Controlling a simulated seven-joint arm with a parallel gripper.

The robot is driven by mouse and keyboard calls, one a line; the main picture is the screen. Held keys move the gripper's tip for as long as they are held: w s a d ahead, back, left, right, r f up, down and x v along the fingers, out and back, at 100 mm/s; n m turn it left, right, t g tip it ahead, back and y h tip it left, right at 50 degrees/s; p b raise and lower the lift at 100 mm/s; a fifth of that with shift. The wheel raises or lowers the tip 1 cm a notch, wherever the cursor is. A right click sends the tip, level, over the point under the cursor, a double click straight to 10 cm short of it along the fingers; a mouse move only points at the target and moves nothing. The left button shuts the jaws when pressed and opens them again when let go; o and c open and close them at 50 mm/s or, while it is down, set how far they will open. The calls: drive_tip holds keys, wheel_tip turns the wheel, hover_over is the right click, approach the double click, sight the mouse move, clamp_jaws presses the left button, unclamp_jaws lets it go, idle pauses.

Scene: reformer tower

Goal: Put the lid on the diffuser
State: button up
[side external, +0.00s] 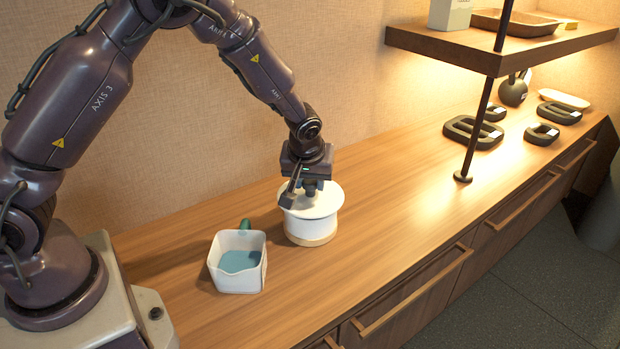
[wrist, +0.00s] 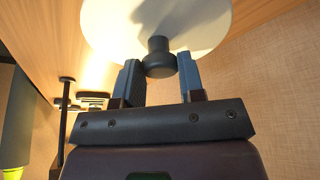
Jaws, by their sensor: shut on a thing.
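The lid (side external: 318,204) is a white disc with a dark knob; it also shows in the wrist view (wrist: 160,20), its knob (wrist: 158,58) between the fingers. My gripper (side external: 308,187) points down over the lid and is shut on its knob, with a finger on each side in the wrist view (wrist: 159,66). The diffuser (side external: 311,229) is a white cylinder with a pale wooden base, upright on the counter. The lid is over its top and hides the opening. I cannot tell whether the lid rests on the rim or hovers just above it.
A white container (side external: 240,282) with blue-teal contents and a teal handle stands left of the diffuser. A dark post (side external: 477,125) holds a wooden shelf (side external: 470,48) on the right. Dark weights (side external: 473,133) and a kettlebell (side external: 513,91) sit farther back. The counter right of the diffuser is clear.

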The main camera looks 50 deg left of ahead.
drive_tip(key=shift+f, duration=0.8)
drive_tip(key=o, duration=1)
drive_tip(key=v, duration=1.3)
drive_tip(key=s+r+m+h, duration=0.1)
drive_tip(key=s+r+m, duration=0.2)
drive_tip(key=s, duration=0.4)
drive_tip(key=s+d+r+m+t+h, duration=0.1)
drive_tip(key=s+r+m, duration=0.2)
drive_tip(key=s+r, duration=0.2)
drive_tip(key=s+d+r+m+t+h, duration=0.1)
drive_tip(key=s+r+m, duration=0.2)
drive_tip(key=s, duration=0.7)
drive_tip(key=shift+s+r, duration=0.2)
drive_tip(key=shift+r, duration=0.7)
